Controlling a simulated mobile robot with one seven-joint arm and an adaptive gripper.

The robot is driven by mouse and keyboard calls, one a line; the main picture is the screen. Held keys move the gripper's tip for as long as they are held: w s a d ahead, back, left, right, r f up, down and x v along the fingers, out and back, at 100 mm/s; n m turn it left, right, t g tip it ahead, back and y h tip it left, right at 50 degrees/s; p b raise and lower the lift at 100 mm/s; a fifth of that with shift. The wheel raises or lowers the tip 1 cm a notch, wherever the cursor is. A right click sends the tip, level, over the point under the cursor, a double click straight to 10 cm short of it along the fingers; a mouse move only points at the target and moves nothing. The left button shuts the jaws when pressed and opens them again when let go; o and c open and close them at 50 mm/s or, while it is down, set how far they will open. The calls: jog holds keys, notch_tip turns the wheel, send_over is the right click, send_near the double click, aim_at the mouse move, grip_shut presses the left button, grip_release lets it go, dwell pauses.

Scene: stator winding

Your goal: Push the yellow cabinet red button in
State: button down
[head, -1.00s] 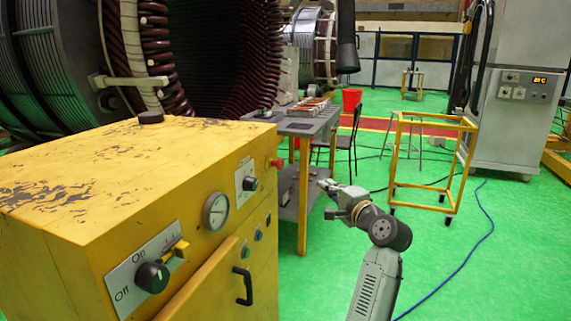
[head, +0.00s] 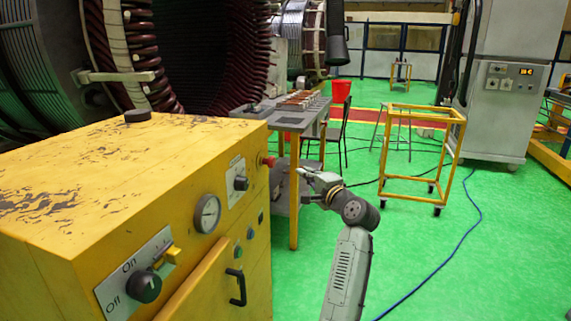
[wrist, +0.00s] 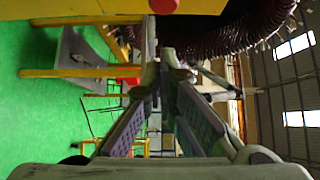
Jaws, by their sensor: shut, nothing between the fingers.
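The yellow cabinet (head: 110,165) fills the left of the head view. Its red button (head: 268,161) sticks out near the top of the right-hand edge of the front panel. In the wrist view the red button (wrist: 163,5) is at the top edge, partly cut off, above the fingertips. My gripper (head: 304,172) is shut and empty, to the right of the button and slightly lower in the head view. A gap shows between them there. The gripper's fingertips (wrist: 168,55) meet in the wrist view.
The cabinet front also carries a rotary On/Off switch (head: 145,286), a gauge (head: 207,213), a smaller knob (head: 241,183) and a black door handle (head: 237,288). A grey worktable (head: 290,122) stands behind my gripper. A yellow frame cart (head: 423,112) stands right, with open green floor around it.

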aim_at(270, 162)
jog(key=w+a+p, duration=0.2)
jog(key=w+a, duration=0.3)
jog(key=a, duration=0.1)
jog(key=shift+w+p, duration=0.25)
jog(key=shift+p, duration=0.1)
